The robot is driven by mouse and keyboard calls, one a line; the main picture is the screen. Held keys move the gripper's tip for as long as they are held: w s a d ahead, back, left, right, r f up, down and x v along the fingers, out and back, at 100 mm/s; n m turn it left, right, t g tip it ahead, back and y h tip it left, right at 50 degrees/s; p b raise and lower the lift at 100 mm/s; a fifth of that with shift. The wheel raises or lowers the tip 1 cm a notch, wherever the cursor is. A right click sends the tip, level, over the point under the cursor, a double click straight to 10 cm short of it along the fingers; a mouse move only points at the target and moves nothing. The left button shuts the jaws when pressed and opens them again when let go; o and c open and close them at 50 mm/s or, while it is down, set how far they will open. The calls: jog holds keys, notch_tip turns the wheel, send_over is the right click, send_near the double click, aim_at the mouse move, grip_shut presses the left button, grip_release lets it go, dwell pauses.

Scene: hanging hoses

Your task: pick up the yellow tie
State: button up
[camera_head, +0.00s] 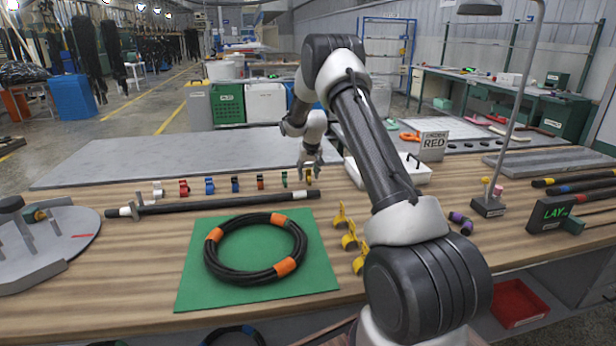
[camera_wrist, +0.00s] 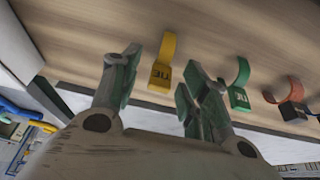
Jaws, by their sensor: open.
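The yellow tie (camera_head: 309,177) stands at the right end of a row of small coloured ties along the back of the wooden table. In the wrist view the yellow tie (camera_wrist: 163,66) is a curved strip with a lettered block, and it lies in line with the gap between my fingers. My gripper (camera_head: 311,163) is just above and behind it in the head view. The fingers (camera_wrist: 162,82) are spread and empty, with the tie beyond their tips. I cannot tell the exact distance between them.
The green tie (camera_wrist: 237,85) is close to the right finger, with an orange tie (camera_wrist: 290,95) beyond it. A black rod (camera_head: 215,203) lies in front of the row. A coiled hose (camera_head: 213,262) rests on a green mat (camera_head: 195,290). A white box (camera_head: 412,175) stands to the right.

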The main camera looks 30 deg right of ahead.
jog(key=c, duration=0.8)
notch_tip(320, 180, up, 10)
jog(key=shift+f, duration=0.1)
dwell(0.3)
grip_shut()
